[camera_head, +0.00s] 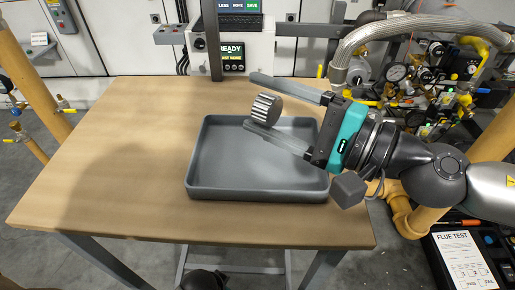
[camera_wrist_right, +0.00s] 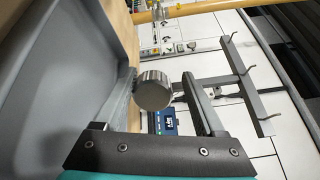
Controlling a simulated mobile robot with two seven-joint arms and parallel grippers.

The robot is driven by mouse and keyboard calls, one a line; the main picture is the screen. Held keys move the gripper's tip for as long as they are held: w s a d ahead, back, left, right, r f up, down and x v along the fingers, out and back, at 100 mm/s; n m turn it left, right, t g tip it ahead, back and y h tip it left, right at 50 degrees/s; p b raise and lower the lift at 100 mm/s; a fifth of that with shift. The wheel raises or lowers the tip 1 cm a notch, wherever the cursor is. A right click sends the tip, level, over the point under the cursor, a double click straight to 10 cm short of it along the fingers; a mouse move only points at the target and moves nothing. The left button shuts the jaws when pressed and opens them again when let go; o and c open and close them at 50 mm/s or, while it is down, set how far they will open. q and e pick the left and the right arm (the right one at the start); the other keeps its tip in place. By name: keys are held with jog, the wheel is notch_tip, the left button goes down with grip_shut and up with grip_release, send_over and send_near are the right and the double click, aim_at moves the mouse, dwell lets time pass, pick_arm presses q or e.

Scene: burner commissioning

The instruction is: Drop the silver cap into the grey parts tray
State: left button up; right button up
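The silver cap (camera_head: 265,107) is a short ribbed cylinder above the back part of the grey parts tray (camera_head: 258,193). My right gripper (camera_head: 248,101) reaches in from the right over the tray with its fingers spread wide. The cap sits between the fingertips, against or very close to the lower finger, with a gap to the upper one. In the right wrist view the cap (camera_wrist_right: 153,91) is beside the left finger, with a narrow gap to the right finger. The tray (camera_wrist_right: 45,75) fills the left of that view. The visible tray floor is empty. My left gripper is not in view.
The wooden table (camera_head: 125,150) is clear left of the tray. A control box with a lit display (camera_head: 232,57) stands behind the table. Gauges, hoses and yellow pipes (camera_head: 420,80) crowd the back right. A flue test case (camera_head: 465,262) is at lower right.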

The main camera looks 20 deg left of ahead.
jog(key=shift+o, duration=1)
jog(key=shift+s+d, duration=0.1)
jog(key=shift+d, duration=0.45)
jog(key=b+v, duration=0.2)
jog(key=v, duration=0.4)
jog(key=shift+d+f, duration=0.1)
jog(key=shift+f, duration=0.05)
jog(key=b+v, duration=0.4)
jog(key=v, duration=0.1)
jog(key=shift+s+d+f, duration=0.1)
jog(key=shift+d, duration=0.15)
jog(key=shift+b+v, duration=0.8)
jog(key=shift+b, duration=0.05)
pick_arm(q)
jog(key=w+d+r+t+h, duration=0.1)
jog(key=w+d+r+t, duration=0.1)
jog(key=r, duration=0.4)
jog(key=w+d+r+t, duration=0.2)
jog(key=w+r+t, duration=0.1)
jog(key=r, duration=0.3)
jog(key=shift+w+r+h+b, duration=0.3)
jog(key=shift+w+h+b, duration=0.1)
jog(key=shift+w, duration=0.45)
pick_arm(e)
jog(key=shift+s+d+r, duration=0.1)
jog(key=shift+d+r, duration=0.1)
jog(key=shift+d, duration=0.15)
